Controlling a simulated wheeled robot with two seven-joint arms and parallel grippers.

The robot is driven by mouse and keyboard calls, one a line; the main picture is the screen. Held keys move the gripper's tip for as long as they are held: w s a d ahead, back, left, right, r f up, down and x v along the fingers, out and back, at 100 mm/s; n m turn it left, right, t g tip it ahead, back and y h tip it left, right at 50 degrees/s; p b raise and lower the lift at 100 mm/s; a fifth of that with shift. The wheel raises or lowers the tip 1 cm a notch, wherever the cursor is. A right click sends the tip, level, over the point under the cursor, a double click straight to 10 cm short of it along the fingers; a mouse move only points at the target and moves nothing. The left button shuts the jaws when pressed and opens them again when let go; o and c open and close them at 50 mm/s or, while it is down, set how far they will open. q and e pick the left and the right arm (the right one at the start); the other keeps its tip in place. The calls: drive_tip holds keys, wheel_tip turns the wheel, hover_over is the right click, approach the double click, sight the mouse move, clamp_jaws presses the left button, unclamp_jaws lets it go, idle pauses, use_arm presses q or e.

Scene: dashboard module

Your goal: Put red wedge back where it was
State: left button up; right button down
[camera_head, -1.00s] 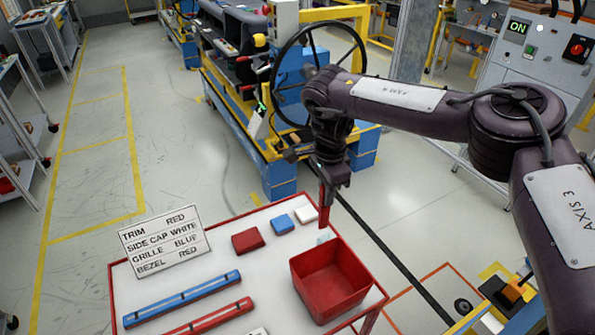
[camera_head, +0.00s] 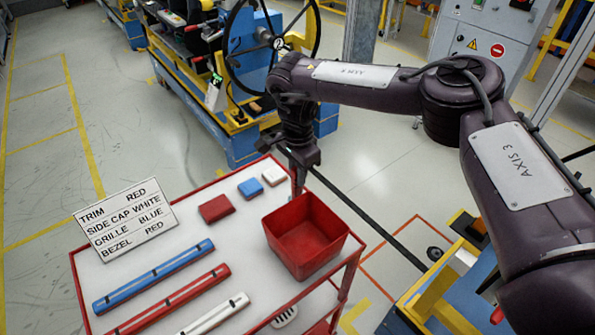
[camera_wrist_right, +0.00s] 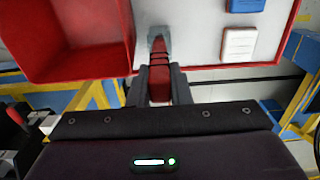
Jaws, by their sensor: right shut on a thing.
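The red wedge (camera_wrist_right: 159,78) is gripped upright by my right gripper (camera_wrist_right: 160,90), thin end down. In the head view the red wedge (camera_head: 298,184) shows only in part, just behind the far left corner of the red bin (camera_head: 303,262). Its tip is over a small pale grey patch (camera_wrist_right: 156,36) on the white cart top (camera_head: 190,225), between the bin and the white block (camera_wrist_right: 239,42). I cannot tell whether the tip touches the surface. My left gripper is not in view.
Red (camera_head: 216,208), blue (camera_head: 250,187) and white (camera_head: 274,175) blocks lie left of the bin. Blue (camera_head: 155,277), red (camera_head: 170,302) and white (camera_head: 216,313) bars lie at the front. A sign (camera_head: 127,218) stands at the left edge. The cart has a raised red rim.

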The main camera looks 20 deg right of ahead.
drive_tip(key=shift+f+b, duration=0.3)
drive_tip(key=shift+f, duration=0.5)
drive_tip(key=c, duration=1.3)
unclamp_jaws()
drive_tip(key=shift+o, duration=0.2)
drive_tip(key=shift+r, duration=0.1)
